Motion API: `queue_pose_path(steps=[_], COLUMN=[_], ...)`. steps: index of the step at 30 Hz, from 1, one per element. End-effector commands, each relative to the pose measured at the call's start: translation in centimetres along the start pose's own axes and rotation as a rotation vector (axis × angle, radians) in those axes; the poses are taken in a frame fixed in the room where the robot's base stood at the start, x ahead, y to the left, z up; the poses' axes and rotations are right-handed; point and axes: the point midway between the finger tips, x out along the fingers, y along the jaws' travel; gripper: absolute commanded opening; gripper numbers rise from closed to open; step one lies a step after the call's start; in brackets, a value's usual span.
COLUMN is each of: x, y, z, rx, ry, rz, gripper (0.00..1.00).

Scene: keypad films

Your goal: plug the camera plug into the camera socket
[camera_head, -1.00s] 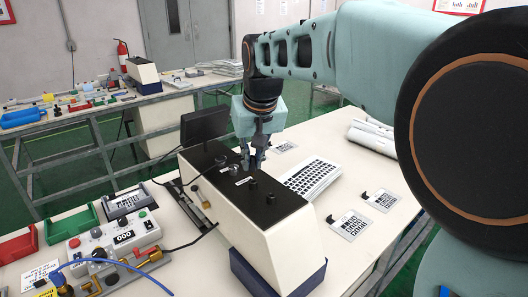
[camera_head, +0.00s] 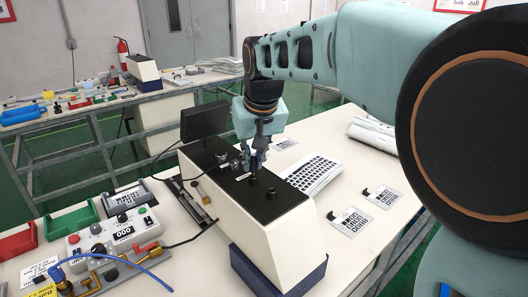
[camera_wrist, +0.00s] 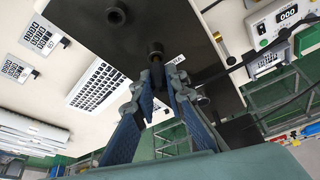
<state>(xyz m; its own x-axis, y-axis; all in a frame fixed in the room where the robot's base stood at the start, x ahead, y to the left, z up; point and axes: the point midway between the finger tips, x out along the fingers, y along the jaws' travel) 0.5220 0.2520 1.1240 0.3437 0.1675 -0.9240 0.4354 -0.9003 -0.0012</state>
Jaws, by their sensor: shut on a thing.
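The black-topped white box (camera_head: 262,233) stands on the bench, with several round black fittings on its top. One fitting (camera_head: 271,193) is at its near side; it also shows in the wrist view (camera_wrist: 115,15). My gripper (camera_head: 257,158) points down over the middle of the top. In the wrist view its blue fingers (camera_wrist: 165,85) are closed around a slim dark plug (camera_wrist: 157,74). The plug's far end lies at a round black socket fitting (camera_wrist: 155,48). Whether it is seated or just above, I cannot tell. Which fitting is the camera socket is not readable.
A white keyboard (camera_head: 314,174) and printed cards (camera_head: 350,221) lie right of the box. A dark monitor (camera_head: 204,121) stands behind it. A grey control unit (camera_head: 115,233), a red bin (camera_head: 18,241) and a blue cable (camera_head: 120,262) are at the left.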

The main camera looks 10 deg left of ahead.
Motion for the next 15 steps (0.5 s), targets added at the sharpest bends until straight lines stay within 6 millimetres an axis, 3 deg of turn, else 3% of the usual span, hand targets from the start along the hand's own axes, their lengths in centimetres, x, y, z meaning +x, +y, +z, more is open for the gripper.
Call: queue_pose_path(steps=[15], x=[1.3], y=[0.0], z=[0.5], rx=[0.0], ry=[0.001], rz=[0.0], gripper=[0.0])
